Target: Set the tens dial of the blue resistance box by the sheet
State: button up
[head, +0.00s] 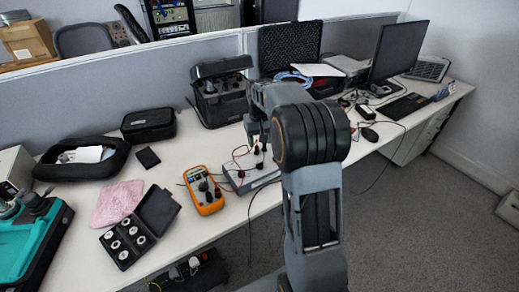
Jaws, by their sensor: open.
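A low grey-blue box (241,183) with black knobs and red and black leads sits near the table's front edge in the head view. It looks like the resistance box, but my arm hides its right part. Its dial markings are too small to read. My gripper (257,143) is open above the back of this box, partly hidden behind my arm. I cannot tell whether it touches a knob. A white sheet (318,70) lies farther back on the table, by the open black case; I cannot tell whether it is the task's sheet.
An orange multimeter (203,190) lies just left of the box, with leads nearby. A black case of round weights (127,239), a pink cloth (117,203) and a black instrument case (221,95) are also on the table. A monitor (398,50) and keyboard (403,106) stand at right.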

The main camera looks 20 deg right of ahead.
jog(key=shift+r, duration=1.3)
jog(key=s+a+r+t+p, duration=0.1)
jog(key=s+a+r+p, duration=0.1)
jog(key=s, duration=0.5)
jog(key=s+a+r+n+t+p, duration=0.1)
jog(key=s+a+r+p, duration=0.1)
jog(key=s+a, duration=0.3)
jog(key=s+a+r+t+p, duration=0.1)
jog(key=s+a+r+p, duration=0.2)
jog(key=s, duration=0.7)
jog(key=shift+a+n+t+p, duration=0.3)
jog(key=shift+a, duration=0.1)
